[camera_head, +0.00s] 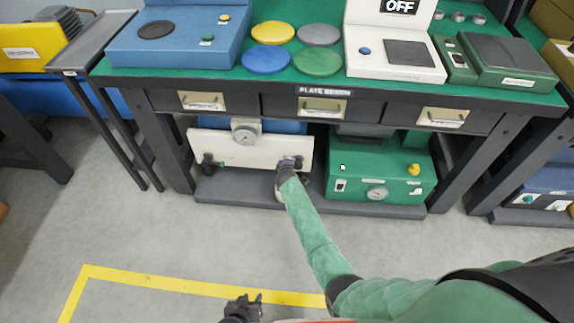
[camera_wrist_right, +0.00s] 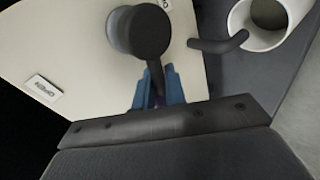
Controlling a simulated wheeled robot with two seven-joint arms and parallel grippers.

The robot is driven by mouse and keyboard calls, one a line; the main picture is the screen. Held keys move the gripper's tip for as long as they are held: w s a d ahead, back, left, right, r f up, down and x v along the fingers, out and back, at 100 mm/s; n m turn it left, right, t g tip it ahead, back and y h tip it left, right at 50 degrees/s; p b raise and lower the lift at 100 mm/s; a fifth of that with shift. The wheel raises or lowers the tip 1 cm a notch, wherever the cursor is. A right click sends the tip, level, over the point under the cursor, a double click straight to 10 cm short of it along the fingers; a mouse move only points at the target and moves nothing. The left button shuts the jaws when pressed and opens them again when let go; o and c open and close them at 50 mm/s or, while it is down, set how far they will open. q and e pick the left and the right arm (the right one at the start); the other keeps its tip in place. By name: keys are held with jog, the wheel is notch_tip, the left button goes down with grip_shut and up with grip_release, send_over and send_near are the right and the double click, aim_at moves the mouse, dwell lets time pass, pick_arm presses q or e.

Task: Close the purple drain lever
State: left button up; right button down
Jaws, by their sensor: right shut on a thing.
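The drain lever sits on the white front panel (camera_head: 240,150) under the bench. In the right wrist view a dark round valve hub (camera_wrist_right: 148,32) stands on this panel, with a dark lever arm (camera_wrist_right: 155,72) running down from it. A little purple shows low between the fingers. My right gripper (camera_wrist_right: 158,92) has blue fingers on either side of this lever and is shut on it. In the head view my right arm reaches to the panel's lower right, and the hand hides most of the lever. My left gripper (camera_head: 245,304) is empty, fingers apart, above the floor.
A label reading OPEN (camera_wrist_right: 44,88) is on the panel. A green box (camera_head: 375,163) stands right. The bench drawers (camera_head: 320,107) are above.

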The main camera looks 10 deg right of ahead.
jog(key=shift+a+f+n+g+h+b, duration=0.1)
jog(key=shift+f+n+g+h+b, duration=0.2)
jog(key=shift+f+n+h+b, duration=0.35)
jog(key=c, duration=1.5)
grip_release()
jog(key=shift+c, duration=0.2)
jog(key=shift+r, duration=0.1)
jog(key=shift+s+r, duration=0.1)
jog(key=shift+s, duration=0.05)
jog(key=p+v, duration=0.1)
jog(key=v, duration=0.6)
jog(key=shift+s, duration=0.15)
